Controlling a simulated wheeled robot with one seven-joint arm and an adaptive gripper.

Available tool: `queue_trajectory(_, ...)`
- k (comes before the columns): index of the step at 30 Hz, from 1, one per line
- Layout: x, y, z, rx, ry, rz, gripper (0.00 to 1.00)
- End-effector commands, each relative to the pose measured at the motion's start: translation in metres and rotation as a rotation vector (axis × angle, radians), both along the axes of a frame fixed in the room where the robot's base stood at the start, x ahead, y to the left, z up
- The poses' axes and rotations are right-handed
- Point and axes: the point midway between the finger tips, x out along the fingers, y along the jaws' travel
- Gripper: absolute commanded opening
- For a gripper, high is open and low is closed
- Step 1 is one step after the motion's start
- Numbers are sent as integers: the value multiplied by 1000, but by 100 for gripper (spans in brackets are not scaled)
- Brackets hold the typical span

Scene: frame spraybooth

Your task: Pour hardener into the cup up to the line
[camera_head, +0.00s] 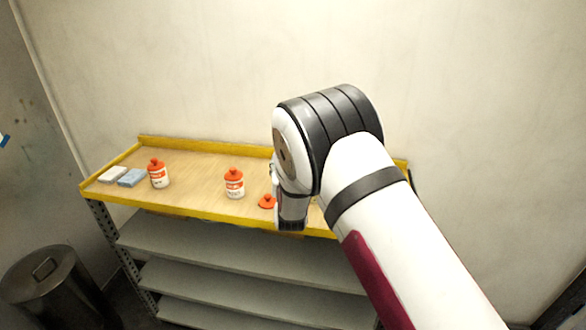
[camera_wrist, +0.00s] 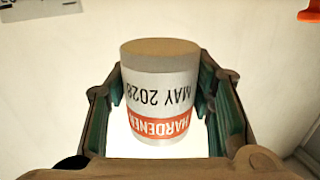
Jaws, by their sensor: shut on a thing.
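In the wrist view my gripper (camera_wrist: 160,100) is shut on a white bottle (camera_wrist: 158,82), with one finger on each side. Its label reads "HARDENER" on an orange band and "MAY 2028", upside down in this picture. A plain grey-brown end of the bottle shows at the top. An orange lid (camera_head: 267,202) lies loose on the bench just left of my wrist. I cannot make out the cup or its line in either view.
The wooden bench (camera_head: 200,170) has a raised yellow edge. Two white bottles with orange lids, one at left (camera_head: 158,175) and one mid-bench (camera_head: 234,184), stand on it. White (camera_head: 112,174) and blue (camera_head: 132,177) pads lie at the left. A metal bin (camera_head: 47,280) stands on the floor.

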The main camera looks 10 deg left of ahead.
Motion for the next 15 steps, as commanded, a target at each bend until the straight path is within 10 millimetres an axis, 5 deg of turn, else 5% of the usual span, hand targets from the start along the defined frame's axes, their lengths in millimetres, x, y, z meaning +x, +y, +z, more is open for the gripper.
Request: queue_trajectory(15,5,-13,-4,286,81,-1,14)
